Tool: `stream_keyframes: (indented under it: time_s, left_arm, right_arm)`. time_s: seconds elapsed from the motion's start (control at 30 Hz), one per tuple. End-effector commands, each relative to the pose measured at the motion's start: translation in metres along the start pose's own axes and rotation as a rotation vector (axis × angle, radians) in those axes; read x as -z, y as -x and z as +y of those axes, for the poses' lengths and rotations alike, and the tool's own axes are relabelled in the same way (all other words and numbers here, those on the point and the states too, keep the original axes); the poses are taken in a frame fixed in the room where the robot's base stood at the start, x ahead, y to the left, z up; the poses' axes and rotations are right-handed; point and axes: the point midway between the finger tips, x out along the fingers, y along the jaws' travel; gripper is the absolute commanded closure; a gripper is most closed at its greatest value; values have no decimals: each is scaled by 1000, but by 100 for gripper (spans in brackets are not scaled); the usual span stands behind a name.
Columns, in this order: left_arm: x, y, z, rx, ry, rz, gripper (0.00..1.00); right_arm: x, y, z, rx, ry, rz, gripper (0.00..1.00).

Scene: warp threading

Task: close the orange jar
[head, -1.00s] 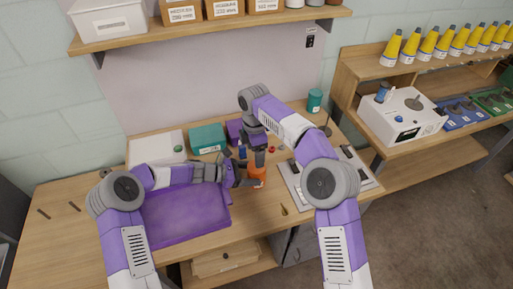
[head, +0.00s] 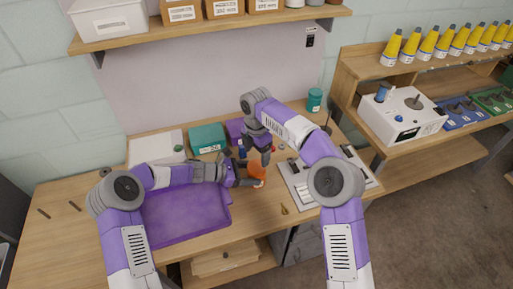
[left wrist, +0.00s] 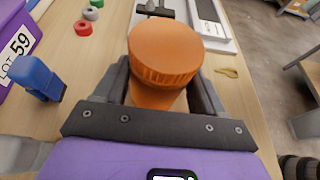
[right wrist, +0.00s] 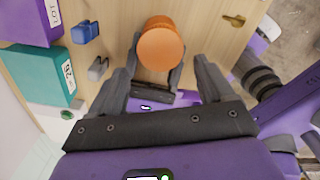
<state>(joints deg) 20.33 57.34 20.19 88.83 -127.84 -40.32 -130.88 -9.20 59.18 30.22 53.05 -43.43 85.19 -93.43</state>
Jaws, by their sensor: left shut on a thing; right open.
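The orange jar (head: 258,171) stands above the front middle of the bench. In the left wrist view its ridged orange lid (left wrist: 165,52) sits on top of the jar body (left wrist: 157,97); I cannot tell how tightly it is seated. My left gripper (head: 246,181) is shut around the jar body from the left, and its fingers also flank the jar in the right wrist view. My right gripper (right wrist: 163,70) is open and empty, close to the jar, with the round lid top (right wrist: 160,48) beyond its fingertips and not held.
A blue clip-like object (left wrist: 38,78) and small red (left wrist: 83,27) and grey spools lie near the jar. A grey-white tray (head: 300,190) lies to the right.

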Motion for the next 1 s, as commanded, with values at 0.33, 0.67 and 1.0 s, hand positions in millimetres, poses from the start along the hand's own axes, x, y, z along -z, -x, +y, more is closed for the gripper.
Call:
stream_keyframes:
  time_s: [0.33, 0.67, 1.0]
  left_arm:
    - [-1, 0, 0, 0, -1, -1, 100]
    - [-1, 0, 0, 0, -1, -1, 100]
    - [-1, 0, 0, 0, -1, -1, 100]
  right_arm:
    - [0, -49, 0, 2, -1, 2, 19]
    - [0, -57, 0, 0, -2, 0, 19]
    - [0, -57, 0, 0, -1, 1, 57]
